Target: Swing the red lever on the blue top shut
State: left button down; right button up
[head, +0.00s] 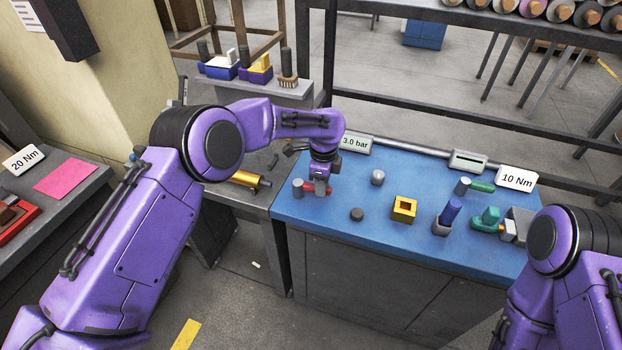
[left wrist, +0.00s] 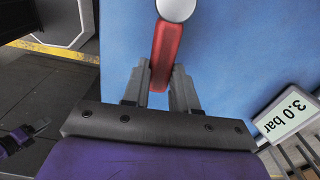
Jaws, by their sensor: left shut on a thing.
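The red lever (left wrist: 166,52) runs from a round pale grey pivot cap (left wrist: 176,8) down between the fingers of my left gripper (left wrist: 158,86) in the left wrist view. The gripper is shut on the lever's free end. In the head view, my left gripper (head: 320,188) is low over the left end of the blue top (head: 345,215). There the lever is mostly hidden by the gripper; a bit of red (head: 309,187) shows beside the grey pivot post (head: 297,188). My right arm shows at the right edge, but its gripper is out of view.
On the blue top stand a grey knob (head: 377,177), a dark puck (head: 357,214), a yellow square block (head: 404,209), a blue cylinder in a grey holder (head: 448,216) and a green fitting (head: 488,219). Signs and a rail line the back edge.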

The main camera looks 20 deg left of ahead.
pick_arm(q)
jog(key=shift+s+m, duration=0.25)
jog(key=shift+m, duration=0.25)
jog(key=c, duration=0.9)
grip_release()
jog(key=shift+s+d, duration=0.1)
jog(key=shift+r, duration=0.15)
notch_tip(320, 180, up, 10)
jog(key=shift+r+b, duration=0.15)
jog(key=shift+b, duration=0.9)
